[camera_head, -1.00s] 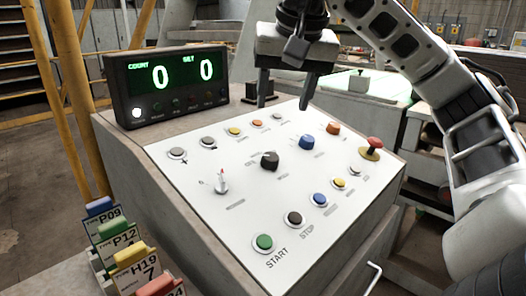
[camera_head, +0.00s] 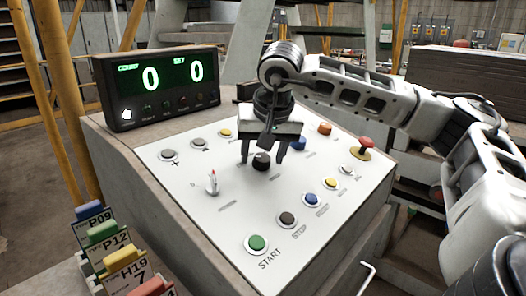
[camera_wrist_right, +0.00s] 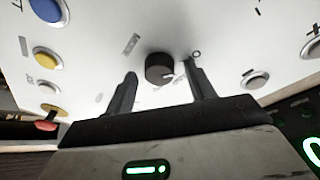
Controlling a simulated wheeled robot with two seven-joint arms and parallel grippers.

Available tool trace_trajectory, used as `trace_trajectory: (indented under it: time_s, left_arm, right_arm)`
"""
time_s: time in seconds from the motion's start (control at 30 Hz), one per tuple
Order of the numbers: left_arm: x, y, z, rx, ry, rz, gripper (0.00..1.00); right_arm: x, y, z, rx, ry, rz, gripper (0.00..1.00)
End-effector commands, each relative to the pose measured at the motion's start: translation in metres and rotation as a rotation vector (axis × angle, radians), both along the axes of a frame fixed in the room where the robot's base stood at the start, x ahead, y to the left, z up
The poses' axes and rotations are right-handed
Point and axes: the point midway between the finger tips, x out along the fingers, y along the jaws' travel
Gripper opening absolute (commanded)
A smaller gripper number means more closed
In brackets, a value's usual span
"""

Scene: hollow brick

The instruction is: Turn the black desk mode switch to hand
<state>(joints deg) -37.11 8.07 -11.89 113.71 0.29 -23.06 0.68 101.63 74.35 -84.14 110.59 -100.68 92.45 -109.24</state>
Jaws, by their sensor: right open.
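The black mode switch (camera_head: 261,161) is a round dark knob in the middle of the white sloped panel (camera_head: 232,236). My right gripper (camera_head: 262,158) is open above it, with one finger on each side in the head view. In the right wrist view the black knob (camera_wrist_right: 158,67) shows between and slightly beyond the open fingertips of my right gripper (camera_wrist_right: 162,72). A small white mark shows on the knob's lower right edge there. The fingers look apart from the knob. The printed position labels are too small or hidden to read. My left gripper is not in view.
A blue knob (camera_head: 298,143) sits close behind my right finger. A red mushroom button (camera_head: 366,142) stands at the panel's right edge. A silver selector (camera_head: 212,183) is to the left, and a green start button (camera_head: 257,243) is in front. The counter box (camera_head: 157,89) stands behind.

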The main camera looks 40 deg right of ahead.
Motion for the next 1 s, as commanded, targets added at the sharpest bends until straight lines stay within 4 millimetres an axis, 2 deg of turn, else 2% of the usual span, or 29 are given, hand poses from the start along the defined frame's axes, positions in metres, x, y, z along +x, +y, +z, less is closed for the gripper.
trace_trajectory:
  time_s: [0.1,0.27,0.67,1.0]
  left_arm:
    - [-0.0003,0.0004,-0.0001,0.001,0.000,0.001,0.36]
    - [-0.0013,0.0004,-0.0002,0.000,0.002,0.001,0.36]
    - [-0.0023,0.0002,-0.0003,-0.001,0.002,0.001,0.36]
    - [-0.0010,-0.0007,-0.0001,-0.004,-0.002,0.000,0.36]
  right_arm:
    - [-0.0001,-0.0001,0.0001,0.000,0.000,-0.001,0.55]
    - [-0.0002,0.0000,0.0003,0.000,0.000,-0.001,0.10]
    - [0.0000,-0.0001,-0.0004,0.015,0.003,-0.050,0.10]
    - [0.0008,0.0004,-0.0004,0.080,0.011,-0.280,0.10]
